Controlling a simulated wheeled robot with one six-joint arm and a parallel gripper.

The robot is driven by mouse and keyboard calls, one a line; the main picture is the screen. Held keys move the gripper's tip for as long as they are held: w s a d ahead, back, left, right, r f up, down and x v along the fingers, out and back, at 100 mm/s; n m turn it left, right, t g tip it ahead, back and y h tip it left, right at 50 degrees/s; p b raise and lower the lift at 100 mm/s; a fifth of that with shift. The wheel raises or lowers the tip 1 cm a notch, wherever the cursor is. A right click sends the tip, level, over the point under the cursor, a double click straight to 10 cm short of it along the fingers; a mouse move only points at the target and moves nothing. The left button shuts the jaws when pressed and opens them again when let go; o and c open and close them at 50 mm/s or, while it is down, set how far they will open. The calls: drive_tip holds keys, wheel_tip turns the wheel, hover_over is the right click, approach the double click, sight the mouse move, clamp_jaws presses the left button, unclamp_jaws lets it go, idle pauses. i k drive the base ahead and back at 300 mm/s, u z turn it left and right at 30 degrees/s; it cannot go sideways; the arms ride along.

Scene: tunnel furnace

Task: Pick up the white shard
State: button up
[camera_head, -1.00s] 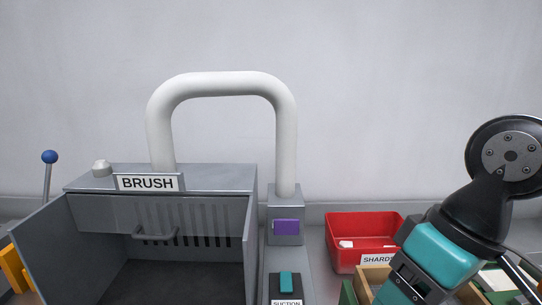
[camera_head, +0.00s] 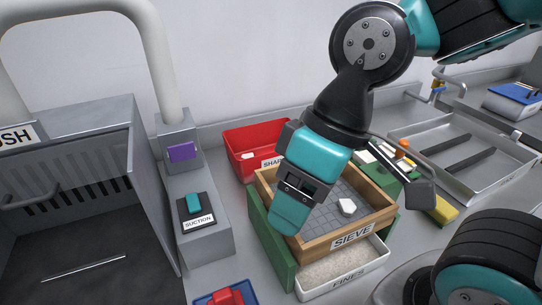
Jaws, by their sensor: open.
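A small white shard (camera_head: 347,206) lies on the grey mesh of the wooden-framed sieve (camera_head: 352,236), right of its middle. My gripper (camera_head: 290,215) hangs over the left part of the sieve, to the left of the shard in the picture and apart from it. It is open with nothing seen in it; its fingertips are largely hidden by its teal body. Another white piece (camera_head: 247,156) lies in the red SHARDS bin (camera_head: 236,138) behind the sieve.
A white FINES tray (camera_head: 346,280) sits below the sieve in a green frame (camera_head: 277,245). The SUCTION switch box (camera_head: 205,235) and brush cabinet (camera_head: 105,150) stand left. A metal tray (camera_head: 480,185) is at right. A red-and-blue object (camera_head: 226,298) is at the front edge.

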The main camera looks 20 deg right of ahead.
sight(348, 208)
drive_tip(key=z, duration=0.5)
drive_tip(key=k, duration=1.1)
drive_tip(key=u, duration=0.35)
drive_tip(key=i, duration=0.65)
drive_tip(key=u, duration=0.1)
